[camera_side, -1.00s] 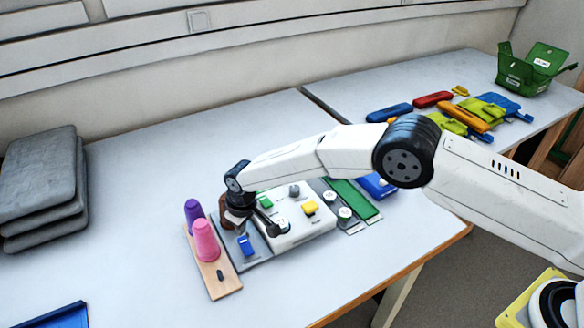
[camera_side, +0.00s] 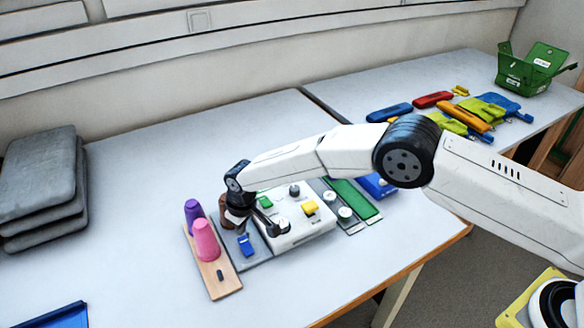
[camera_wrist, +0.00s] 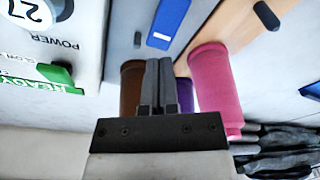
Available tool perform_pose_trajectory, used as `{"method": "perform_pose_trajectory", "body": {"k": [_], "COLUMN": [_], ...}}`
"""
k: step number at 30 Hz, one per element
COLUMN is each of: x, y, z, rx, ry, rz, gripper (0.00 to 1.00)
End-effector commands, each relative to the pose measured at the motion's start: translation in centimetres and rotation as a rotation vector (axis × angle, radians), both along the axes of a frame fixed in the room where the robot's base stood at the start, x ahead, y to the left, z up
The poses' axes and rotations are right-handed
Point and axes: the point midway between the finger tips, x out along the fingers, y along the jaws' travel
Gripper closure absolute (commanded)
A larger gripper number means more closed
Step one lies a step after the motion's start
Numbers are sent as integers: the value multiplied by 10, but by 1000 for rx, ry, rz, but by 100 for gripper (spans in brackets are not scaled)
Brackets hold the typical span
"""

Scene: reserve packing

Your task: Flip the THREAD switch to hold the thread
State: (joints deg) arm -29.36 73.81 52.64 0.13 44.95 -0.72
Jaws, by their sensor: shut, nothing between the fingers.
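A blue switch lever (camera_side: 246,245) stands on the grey plate (camera_side: 257,254) beside the white machine; it shows at the top centre of the wrist view (camera_wrist: 168,22). I cannot read a THREAD label in either view. My gripper (camera_side: 271,229) is low over the grey plate and the near left edge of the white machine, shut and empty. In the wrist view its two fingers (camera_wrist: 158,63) are together and appear just below the blue lever; I see no clear contact. My fingers partly hide the brown spool (camera_wrist: 132,88) and the purple spool (camera_wrist: 185,92).
Pink (camera_side: 206,240) and purple cones stand on a wooden strip left of the grey plate. The white machine (camera_side: 303,232) carries a yellow switch (camera_side: 309,207) and round knobs. Grey folded cloths (camera_side: 40,190) lie at far left. The table between is clear.

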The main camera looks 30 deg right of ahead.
Motion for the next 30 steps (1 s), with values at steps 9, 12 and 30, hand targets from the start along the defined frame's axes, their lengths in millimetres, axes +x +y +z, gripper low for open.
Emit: {"method": "perform_pose_trajectory", "body": {"k": [9, 12, 30], "x": [0, 0, 0], "y": [0, 0, 0], "z": [0, 0, -6], "rx": [0, 0, 0], "ry": [0, 0, 0], "rz": [0, 0, 0], "gripper": [100, 100, 100]}}
